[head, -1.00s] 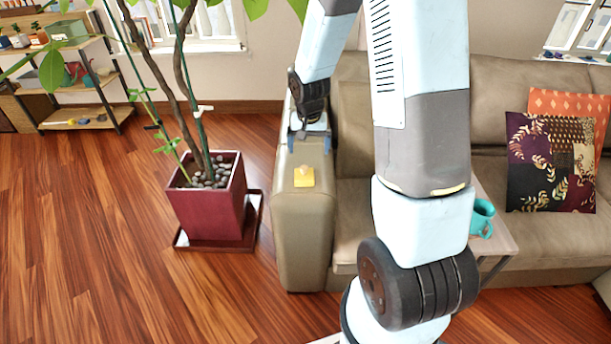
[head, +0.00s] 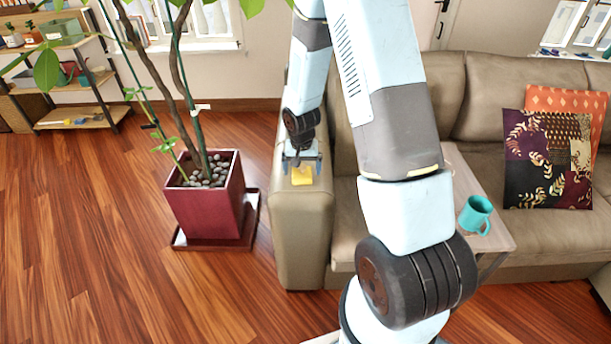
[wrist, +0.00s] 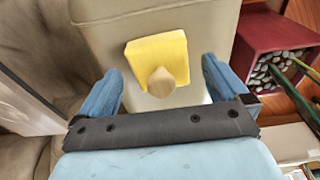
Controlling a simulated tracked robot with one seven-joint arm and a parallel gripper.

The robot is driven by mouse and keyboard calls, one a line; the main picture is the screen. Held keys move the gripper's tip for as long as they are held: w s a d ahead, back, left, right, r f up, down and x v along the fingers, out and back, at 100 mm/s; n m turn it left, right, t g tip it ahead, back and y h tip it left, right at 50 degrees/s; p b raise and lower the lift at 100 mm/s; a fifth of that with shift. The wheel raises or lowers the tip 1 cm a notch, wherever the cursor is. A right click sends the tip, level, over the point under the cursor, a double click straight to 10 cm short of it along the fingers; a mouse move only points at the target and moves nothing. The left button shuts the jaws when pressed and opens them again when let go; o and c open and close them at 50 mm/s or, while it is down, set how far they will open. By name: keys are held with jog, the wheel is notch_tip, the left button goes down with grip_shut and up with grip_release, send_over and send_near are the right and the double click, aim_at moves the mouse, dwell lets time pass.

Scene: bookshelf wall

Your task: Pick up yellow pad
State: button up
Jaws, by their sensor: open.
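The yellow pad (head: 302,177) lies on top of the sofa's left armrest (head: 303,222). In the wrist view the yellow pad (wrist: 158,52) shows as a square with a round tan knob (wrist: 162,82) on it. My gripper (head: 302,165) is at the pad, seen from behind in the head view. In the wrist view my gripper (wrist: 163,85) is open, with one blue finger on each side of the pad's near edge. Nothing is between the fingers' grip; the pad sits just ahead of them, and I cannot tell the height gap.
A red planter (head: 207,205) with a tall plant stands on the floor left of the armrest. A small side table (head: 492,240) with a teal mug (head: 475,214) stands at right. Patterned cushions (head: 548,160) lie on the sofa. Open wood floor is at left.

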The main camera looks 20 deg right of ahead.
jog(key=shift+w+d+f, duration=0.1)
jog(key=shift+w+f, duration=0.05)
jog(key=shift+f, duration=0.9)
jog(key=c, duration=1)
notch_tip(320, 180, up, 4)
jog(key=shift+f, duration=0.2)
jog(key=s+r, duration=0.3)
jog(key=s, duration=0.1)
jog(key=s+r, duration=0.3)
jog(key=s, duration=0.2)
jog(key=s+r, duration=0.3)
jog(key=s, duration=0.2)
jog(key=shift+d+r, duration=0.2)
